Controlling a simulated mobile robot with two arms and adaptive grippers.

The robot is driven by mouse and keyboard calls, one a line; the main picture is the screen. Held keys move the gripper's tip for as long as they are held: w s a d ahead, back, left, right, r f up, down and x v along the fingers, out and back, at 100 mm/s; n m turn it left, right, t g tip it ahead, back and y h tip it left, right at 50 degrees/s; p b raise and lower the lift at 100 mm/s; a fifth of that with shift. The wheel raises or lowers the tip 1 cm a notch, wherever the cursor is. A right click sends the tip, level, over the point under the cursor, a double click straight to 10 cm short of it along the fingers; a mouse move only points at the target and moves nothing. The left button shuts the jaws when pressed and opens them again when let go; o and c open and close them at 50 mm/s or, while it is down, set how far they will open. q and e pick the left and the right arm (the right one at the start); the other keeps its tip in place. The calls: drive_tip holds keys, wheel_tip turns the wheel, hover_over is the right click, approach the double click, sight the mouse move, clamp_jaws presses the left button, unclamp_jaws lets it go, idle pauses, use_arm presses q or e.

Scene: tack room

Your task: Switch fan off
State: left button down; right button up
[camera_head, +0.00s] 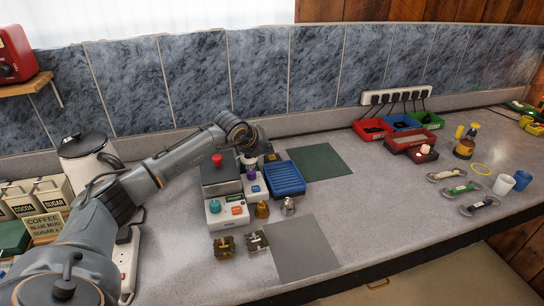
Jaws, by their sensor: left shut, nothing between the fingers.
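No fan that I can make out for certain shows in the head view. A cluster of small switch units stands mid-counter. One is a dark grey box with a red knob (217,160). In front of it is a pale box with coloured buttons and a green label (227,212). Beside it is a pale unit with a purple knob (252,172). My left gripper (268,155) is shut and empty, above the back of this cluster; the wrist and gripper hide part of what lies behind. My right gripper is out of view.
A blue tray (285,178), brass and silver bell-like pieces (262,209) and two small metal blocks (224,247) stand close to the cluster. A white kettle (88,160) is at left. Green (322,161) and grey (302,247) mats lie flat.

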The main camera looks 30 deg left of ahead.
use_arm(q)
drive_tip(key=shift+r, duration=0.1)
wheel_tip(320, 180, up, 6)
drive_tip(key=shift+f+p, duration=0.1)
drive_tip(key=shift+p, duration=1.15)
idle(1.3)
